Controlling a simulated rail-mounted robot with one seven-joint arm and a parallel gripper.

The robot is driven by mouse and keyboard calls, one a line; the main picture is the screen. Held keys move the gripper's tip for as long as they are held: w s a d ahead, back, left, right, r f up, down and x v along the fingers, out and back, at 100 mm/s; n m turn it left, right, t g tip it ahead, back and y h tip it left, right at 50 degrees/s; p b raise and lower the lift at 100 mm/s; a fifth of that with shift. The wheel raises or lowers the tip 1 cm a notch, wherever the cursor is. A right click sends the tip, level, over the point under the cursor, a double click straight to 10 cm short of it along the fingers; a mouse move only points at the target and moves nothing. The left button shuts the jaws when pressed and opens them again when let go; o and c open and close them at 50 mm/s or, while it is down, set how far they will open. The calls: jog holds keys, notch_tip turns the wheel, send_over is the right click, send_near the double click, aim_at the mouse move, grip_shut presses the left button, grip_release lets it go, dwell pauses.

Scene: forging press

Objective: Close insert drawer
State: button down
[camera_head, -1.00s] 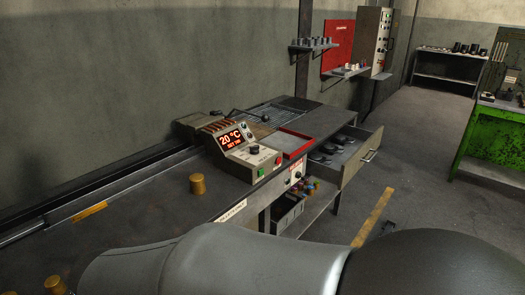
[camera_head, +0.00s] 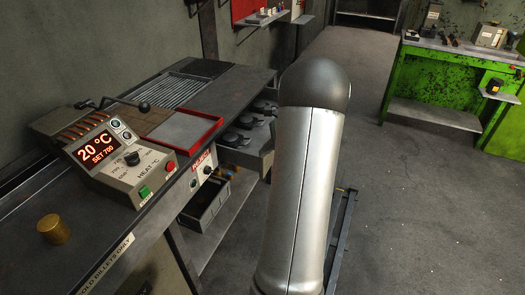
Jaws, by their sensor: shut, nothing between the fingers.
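The insert drawer (camera_head: 246,160) stands open under the right side of the dark bench (camera_head: 228,88). Several dark round inserts (camera_head: 231,139) lie in it.
A control box (camera_head: 120,158) reading 20 °C and a red-rimmed tray (camera_head: 180,131) sit on the bench. A brass billet (camera_head: 53,229) stands at left. A dark bin (camera_head: 205,206) is on the lower shelf. A green workbench (camera_head: 440,80) stands right; open floor lies between.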

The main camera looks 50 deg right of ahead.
jog(key=s+d+f+m+t+h, duration=0.1)
jog(key=s+d+f+m, duration=0.15)
jog(key=d, duration=0.45)
jog(key=s+d+f+m+t, duration=0.2)
jog(key=s+d+m, duration=0.2)
jog(key=d, duration=0.2)
send_near(269, 160)
notch_tip(269, 160, down, 3)
jog(key=w, duration=0.1)
jog(key=w+a+p, duration=0.1)
jog(key=w, duration=0.1)
jog(key=shift+a+f+p, duration=0.3)
jog(key=shift+a, duration=0.05)
jog(key=shift+w+a, duration=0.15)
jog(key=shift+w, duration=0.25)
